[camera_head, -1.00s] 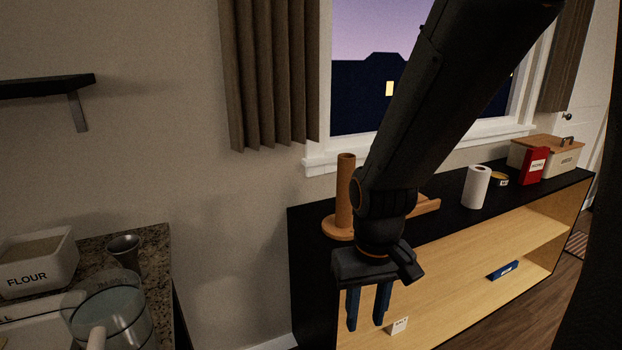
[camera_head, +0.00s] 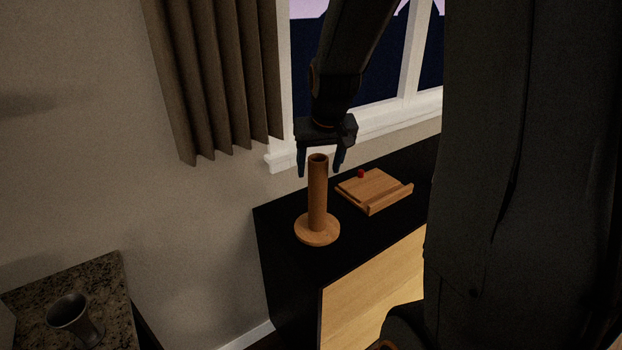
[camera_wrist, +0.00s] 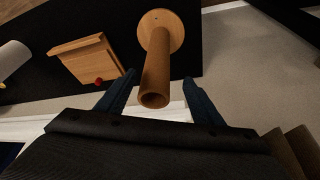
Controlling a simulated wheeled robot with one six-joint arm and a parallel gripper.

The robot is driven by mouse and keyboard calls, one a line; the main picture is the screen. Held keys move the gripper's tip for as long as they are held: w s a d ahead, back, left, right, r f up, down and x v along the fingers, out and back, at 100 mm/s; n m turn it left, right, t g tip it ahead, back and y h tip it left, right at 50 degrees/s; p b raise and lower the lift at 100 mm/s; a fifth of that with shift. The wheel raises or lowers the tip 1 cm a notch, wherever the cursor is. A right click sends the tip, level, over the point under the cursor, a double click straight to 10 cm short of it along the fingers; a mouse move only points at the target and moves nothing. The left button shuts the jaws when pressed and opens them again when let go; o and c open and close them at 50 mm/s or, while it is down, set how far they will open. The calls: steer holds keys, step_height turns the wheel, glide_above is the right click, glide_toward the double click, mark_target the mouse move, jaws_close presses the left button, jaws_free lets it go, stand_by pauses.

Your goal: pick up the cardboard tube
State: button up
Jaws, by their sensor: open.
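The cardboard tube (camera_head: 318,195) is brown and hollow and stands upright on a round wooden base (camera_head: 317,231) on the black cabinet top. It also shows in the wrist view (camera_wrist: 156,72), its open end facing the camera, with the round base (camera_wrist: 172,26) behind it. My gripper (camera_head: 319,173) is open at the tube's top in the head view, one finger to each side. In the wrist view the tube's open end lies between my two blue fingertips (camera_wrist: 163,78). I cannot tell whether either finger touches it.
A wooden board-like stand (camera_head: 374,190) with a small red thing (camera_head: 361,173) lies right of the tube. A white roll (camera_wrist: 12,57) is farther along the cabinet. The window sill (camera_head: 380,130) and curtain (camera_head: 218,75) are behind. A metal cup (camera_head: 75,318) stands on the granite counter at lower left.

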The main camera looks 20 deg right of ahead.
mark_target(318, 195)
steer(key=shift+w+d+r, duration=0.15)
steer(key=shift+w+d, duration=0.2)
steer(key=shift+w, duration=0.3)
steer(key=shift+p+x, duration=0.4)
steer(key=shift+x, duration=0.85)
steer(key=x, duration=0.1)
steer(key=p+x, duration=0.1)
steer(key=x, duration=0.1)
steer(key=shift+w+d+p, duration=0.15)
steer(key=shift+w+p, duration=0.15)
steer(key=shift+x, duration=0.8)
steer(key=c, duration=1.4)
